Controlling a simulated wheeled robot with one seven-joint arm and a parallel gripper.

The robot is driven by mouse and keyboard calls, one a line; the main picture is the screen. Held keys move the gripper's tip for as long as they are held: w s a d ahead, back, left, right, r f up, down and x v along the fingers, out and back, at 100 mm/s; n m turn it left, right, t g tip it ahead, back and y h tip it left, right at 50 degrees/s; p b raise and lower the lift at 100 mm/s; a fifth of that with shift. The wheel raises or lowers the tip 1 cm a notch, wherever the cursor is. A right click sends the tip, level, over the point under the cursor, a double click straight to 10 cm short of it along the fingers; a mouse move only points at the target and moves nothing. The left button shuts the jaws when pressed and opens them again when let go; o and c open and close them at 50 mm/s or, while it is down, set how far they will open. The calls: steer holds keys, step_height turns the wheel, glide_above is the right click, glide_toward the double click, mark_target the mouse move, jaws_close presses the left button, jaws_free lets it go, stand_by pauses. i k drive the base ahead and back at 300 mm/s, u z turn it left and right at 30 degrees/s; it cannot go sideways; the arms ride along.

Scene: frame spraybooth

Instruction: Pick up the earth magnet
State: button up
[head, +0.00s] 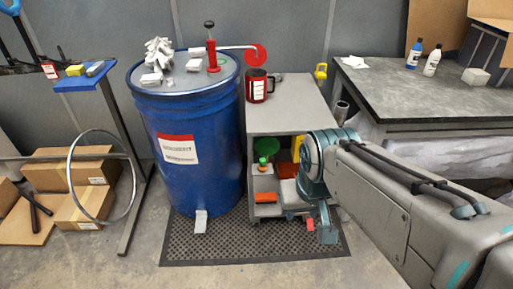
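I cannot pick out the earth magnet with certainty. A small light-grey block (200,222) stands against the foot of the blue drum (195,185) and may be it. My gripper (321,238) hangs low at the right of the drum, in front of the grey cart and above the right part of the black mat, well to the right of that block. A small red piece (309,224) shows at its left side; I cannot tell if it belongs to the gripper. The finger gap is not clear.
The grey cart (290,112) bears a red mug (257,86), with bottles and boxes on its shelves. The drum top holds a red hand pump (212,50) and white items. The perforated black mat (240,245) is clear in front. A dark-topped bench (420,98) stands right.

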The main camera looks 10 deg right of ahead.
mark_target(262, 168)
steer(key=k, duration=0.35)
steer(key=z, duration=0.8)
steer(key=i, duration=1)
steer(key=u, duration=0.75)
steer(key=i, duration=0.6)
steer(key=u, duration=0.5)
